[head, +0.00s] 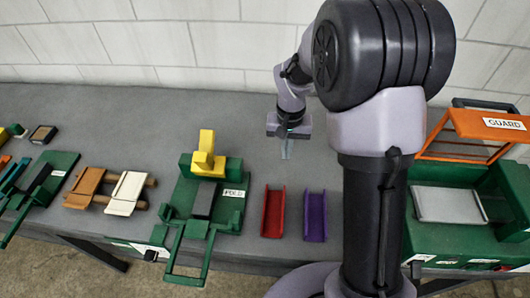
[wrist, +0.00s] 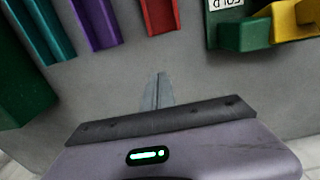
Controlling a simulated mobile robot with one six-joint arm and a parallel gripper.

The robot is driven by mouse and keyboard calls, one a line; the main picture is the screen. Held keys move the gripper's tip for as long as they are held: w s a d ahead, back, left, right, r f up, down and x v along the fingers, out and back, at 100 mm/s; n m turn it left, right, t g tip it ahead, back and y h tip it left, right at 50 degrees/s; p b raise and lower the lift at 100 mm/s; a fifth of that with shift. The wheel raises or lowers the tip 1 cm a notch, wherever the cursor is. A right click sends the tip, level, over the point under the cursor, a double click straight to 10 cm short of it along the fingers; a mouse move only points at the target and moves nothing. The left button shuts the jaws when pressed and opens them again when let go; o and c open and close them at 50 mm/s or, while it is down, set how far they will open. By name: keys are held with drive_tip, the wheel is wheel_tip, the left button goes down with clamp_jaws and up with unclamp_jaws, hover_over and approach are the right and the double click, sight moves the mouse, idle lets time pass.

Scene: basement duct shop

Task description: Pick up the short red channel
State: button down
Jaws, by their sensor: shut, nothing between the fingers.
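The short red channel (head: 273,213) lies open side up on the grey bench, between the green folding machine and a purple channel (head: 315,216). In the wrist view the red channel (wrist: 160,17) is at the top middle, cut off by the frame edge, with the purple channel (wrist: 97,22) to its left. My gripper (head: 287,153) hangs over the bench behind the two channels, apart from both. Its fingers (wrist: 161,76) are together and empty.
A green folding machine (head: 236,207) with a yellow part stands left of the red channel. A teal channel (wrist: 40,32) lies beyond the purple one. A green machine with an orange guard (head: 470,135) stands at right. Bare bench lies around my gripper.

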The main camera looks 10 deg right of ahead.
drive_tip(key=f+b, duration=0.1)
drive_tip(key=f, duration=0.3)
drive_tip(key=f+b, duration=0.2)
drive_tip(key=f, duration=0.3)
drive_tip(key=shift+s+d+f, duration=0.2)
drive_tip(key=shift+f, duration=0.05)
drive_tip(key=s, duration=0.1)
drive_tip(key=s+a, duration=0.1)
drive_tip(key=s, duration=0.1)
drive_tip(key=shift+s+a+r+b, duration=0.15)
drive_tip(key=shift+s+r+b, duration=0.05)
drive_tip(key=shift+r+b, duration=0.15)
drive_tip(key=shift+s, duration=0.1)
